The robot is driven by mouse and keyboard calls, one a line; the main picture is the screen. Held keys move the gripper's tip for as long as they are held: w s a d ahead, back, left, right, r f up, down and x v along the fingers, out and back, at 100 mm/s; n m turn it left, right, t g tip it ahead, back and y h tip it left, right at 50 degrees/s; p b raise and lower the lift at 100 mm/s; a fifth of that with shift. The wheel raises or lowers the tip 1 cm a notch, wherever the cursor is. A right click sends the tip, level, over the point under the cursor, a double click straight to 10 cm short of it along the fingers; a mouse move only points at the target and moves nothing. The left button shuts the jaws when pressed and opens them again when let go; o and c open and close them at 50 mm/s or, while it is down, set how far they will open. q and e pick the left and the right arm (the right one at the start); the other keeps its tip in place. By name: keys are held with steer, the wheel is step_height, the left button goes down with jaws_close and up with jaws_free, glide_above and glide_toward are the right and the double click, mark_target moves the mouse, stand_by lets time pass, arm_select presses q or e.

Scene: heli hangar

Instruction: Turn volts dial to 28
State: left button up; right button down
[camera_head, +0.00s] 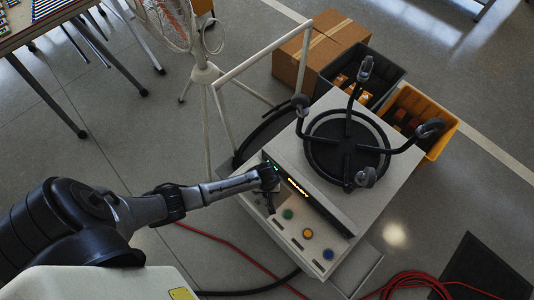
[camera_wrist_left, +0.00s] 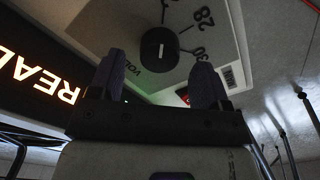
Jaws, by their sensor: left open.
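The volts dial (camera_wrist_left: 160,48) is a round black knob with a short white line, on a pale panel in the left wrist view. The printed numbers 28 (camera_wrist_left: 203,16) and 30 (camera_wrist_left: 198,53) are beside it, with part of another number at the top edge. The white line runs up and down in the picture; I cannot tell which number it marks. My left gripper (camera_wrist_left: 157,78) is open, with the dial just beyond and between its fingertips. Contact is not visible. In the head view the left gripper (camera_head: 268,192) is at the cart's panel and hides the dial. My right gripper is out of view.
The white cart (camera_head: 392,205) has a lit display (camera_head: 298,188) and green (camera_head: 287,214), orange (camera_head: 308,233) and blue (camera_head: 328,254) buttons near the gripper. Red cable (camera_head: 410,282) lies on the floor. Boxes stand behind.

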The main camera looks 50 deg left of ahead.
arm_select(q)
steer(key=shift+f+b, duration=0.4)
steer(key=shift+f, duration=0.85)
steer(key=shift+c, duration=0.2)
steer(key=shift+r, duration=0.1)
steer(key=c, duration=0.9)
